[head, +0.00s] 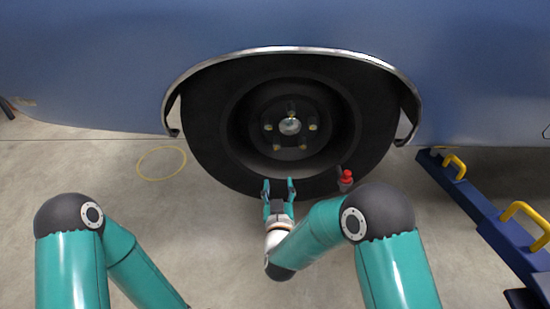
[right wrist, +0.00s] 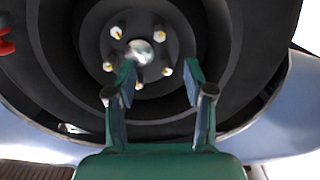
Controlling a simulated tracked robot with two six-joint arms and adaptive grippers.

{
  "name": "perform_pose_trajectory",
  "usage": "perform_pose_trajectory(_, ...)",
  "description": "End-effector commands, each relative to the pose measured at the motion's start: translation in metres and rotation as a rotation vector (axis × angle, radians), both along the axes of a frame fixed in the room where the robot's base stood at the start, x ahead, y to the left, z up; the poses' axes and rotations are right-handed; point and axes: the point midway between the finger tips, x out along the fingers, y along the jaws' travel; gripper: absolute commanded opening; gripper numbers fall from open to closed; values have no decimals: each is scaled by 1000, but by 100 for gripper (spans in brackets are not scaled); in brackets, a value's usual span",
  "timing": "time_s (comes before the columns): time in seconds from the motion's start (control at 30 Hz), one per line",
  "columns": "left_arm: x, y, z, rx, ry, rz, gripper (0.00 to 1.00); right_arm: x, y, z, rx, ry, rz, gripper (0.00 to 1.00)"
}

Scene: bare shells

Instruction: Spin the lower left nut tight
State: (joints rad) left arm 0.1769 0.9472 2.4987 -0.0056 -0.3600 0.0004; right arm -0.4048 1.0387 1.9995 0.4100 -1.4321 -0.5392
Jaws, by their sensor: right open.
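The wheel (head: 205,125) is a black tire on a dark hub, with several light nuts around a silver center cap. The lower left nut (head: 276,147) sits below and left of the cap. The right wrist view is turned upside down, so this nut (right wrist: 158,31) shows there at the upper right of the cap. My right gripper (head: 278,183) is open and empty, below the nut in the head view, apart from it. Its two fingers (right wrist: 158,78) point toward the hub in the right wrist view. My left gripper is out of view; only its arm shows.
A blue car body with a chrome arch (head: 290,49) surrounds the wheel. A red-topped grey object (head: 346,178) is by the tire's lower right. A blue frame with yellow handles (head: 490,215) lies at right. A yellow ring (head: 162,149) lies on the floor at left.

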Motion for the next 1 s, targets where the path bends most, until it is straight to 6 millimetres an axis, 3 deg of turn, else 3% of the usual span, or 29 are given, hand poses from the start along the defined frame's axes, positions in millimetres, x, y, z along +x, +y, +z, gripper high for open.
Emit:
perform_pose_trajectory(0.27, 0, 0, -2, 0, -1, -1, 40, 25, 4, 10, -9, -46, -16, 53)
perform_pose_trajectory(0.7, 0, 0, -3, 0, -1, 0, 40, 109, 4, 8, -7, -44, -14, 53)
perform_pose_trajectory(1.0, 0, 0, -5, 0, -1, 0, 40, 153, 4, 8, -9, -43, -13, 53)
